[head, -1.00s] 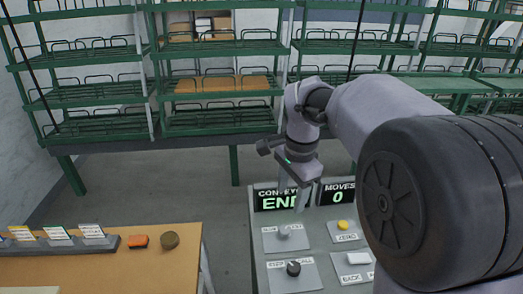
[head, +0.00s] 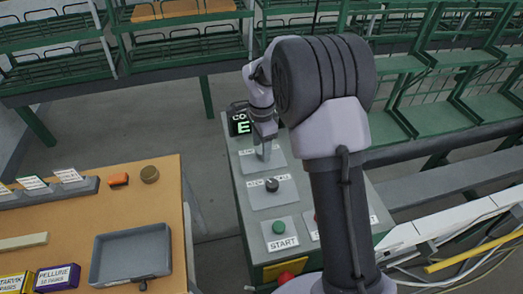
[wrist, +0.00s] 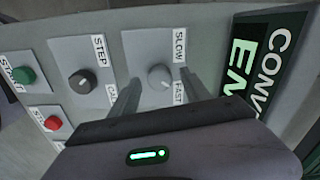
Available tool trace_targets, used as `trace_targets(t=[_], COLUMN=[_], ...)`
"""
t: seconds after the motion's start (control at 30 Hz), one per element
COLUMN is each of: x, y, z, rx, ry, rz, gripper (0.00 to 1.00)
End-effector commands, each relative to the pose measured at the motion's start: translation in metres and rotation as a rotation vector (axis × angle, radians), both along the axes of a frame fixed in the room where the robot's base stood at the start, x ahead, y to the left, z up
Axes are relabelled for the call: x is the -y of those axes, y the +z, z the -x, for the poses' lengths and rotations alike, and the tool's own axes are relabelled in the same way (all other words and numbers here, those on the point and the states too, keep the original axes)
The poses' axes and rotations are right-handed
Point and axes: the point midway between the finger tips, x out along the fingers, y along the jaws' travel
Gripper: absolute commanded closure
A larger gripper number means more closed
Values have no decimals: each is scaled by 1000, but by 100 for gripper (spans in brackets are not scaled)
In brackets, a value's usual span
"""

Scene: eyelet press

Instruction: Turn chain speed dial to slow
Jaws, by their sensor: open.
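The chain speed dial (wrist: 160,77) is a round grey knob on a light plate, with SLOW and FAST labels at its side, in the wrist view. Which way it points is too small to tell surely. My gripper (wrist: 158,80) is open, one finger on each side of the dial in this view; I cannot tell whether they touch it. In the head view my gripper (head: 264,153) reaches down to the dial's plate (head: 280,157) and hides the dial itself.
A black STEP knob (wrist: 81,82), a green START button (wrist: 25,75) and a red button (wrist: 53,123) sit beside the dial. The lit CONVEYOR display (wrist: 262,65) stands on its other side. A wooden table (head: 150,205) with a grey tray (head: 130,255) is to the left.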

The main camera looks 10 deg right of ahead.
Motion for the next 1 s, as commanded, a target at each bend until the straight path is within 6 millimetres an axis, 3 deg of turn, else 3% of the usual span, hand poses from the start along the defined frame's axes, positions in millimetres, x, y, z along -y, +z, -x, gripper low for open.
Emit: trace_targets(t=[0.3, 0.6, 1.0], x=[0, 0, 0], y=[-5, -5, -3], z=[0, 0, 0], rx=[1, 1, 0], ry=[1, 1, 80], rz=[0, 0, 0], gripper=[44, 100, 100])
